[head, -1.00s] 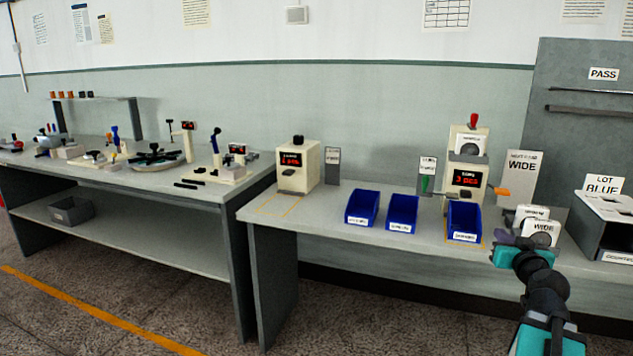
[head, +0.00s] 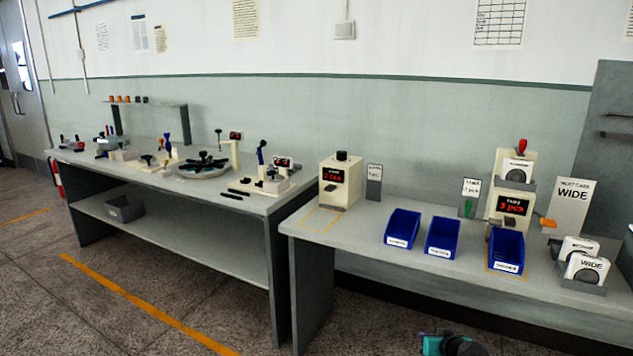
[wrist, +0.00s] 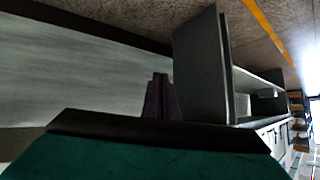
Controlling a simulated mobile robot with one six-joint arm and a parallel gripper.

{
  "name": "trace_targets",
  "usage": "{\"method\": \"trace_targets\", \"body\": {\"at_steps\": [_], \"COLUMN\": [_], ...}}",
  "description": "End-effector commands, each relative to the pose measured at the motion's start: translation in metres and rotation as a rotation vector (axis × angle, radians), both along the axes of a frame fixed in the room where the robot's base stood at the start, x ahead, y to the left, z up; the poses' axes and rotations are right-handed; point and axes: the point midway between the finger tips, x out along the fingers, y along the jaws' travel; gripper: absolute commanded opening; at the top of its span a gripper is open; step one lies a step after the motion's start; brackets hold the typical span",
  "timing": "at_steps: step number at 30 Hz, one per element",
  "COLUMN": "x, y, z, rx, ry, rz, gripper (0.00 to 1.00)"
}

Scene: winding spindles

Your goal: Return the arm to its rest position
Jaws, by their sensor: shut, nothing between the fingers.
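My arm shows only as a small dark and teal part (head: 450,345) at the bottom edge of the head view, in front of and below the right bench. The rest of it is cut off by the frame. In the wrist view my gripper (wrist: 162,97) shows as two dark purple fingers close together, shut and empty. Nothing touches the fingertips there. The wrist view is tilted, with a bench side panel (wrist: 200,65) and the floor beyond the fingers.
The right bench (head: 375,252) holds blue bins (head: 442,237), two display devices (head: 340,182) and WIDE cards (head: 586,270) in a holder. The left bench (head: 240,200) carries several fixtures. The floor (head: 100,330) in front is open, with an orange line.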

Motion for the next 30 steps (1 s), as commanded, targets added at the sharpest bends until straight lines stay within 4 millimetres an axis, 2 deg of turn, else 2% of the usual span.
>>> {"method": "trace_targets", "body": {"at_steps": [1, 3, 8, 14, 21, 26, 30], "x": [-0.005, -0.014, -0.038, -0.079, -0.144, -0.195, -0.244], "y": [0.016, 0.035, 0.076, 0.123, 0.168, 0.190, 0.203], "z": [-0.013, -0.031, -0.074, -0.123, -0.177, -0.208, -0.232], "rx": [0.004, 0.013, 0.025, 0.034, 0.035, 0.025, 0.008], "ry": [0.036, 0.082, 0.193, 0.338, 0.531, 0.671, 0.803], "rz": [0.025, 0.054, 0.119, 0.194, 0.273, 0.315, 0.341], "gripper": [0.00, 0.00, 0.00, 0.00, 0.00, 0.00, 0.00]}}
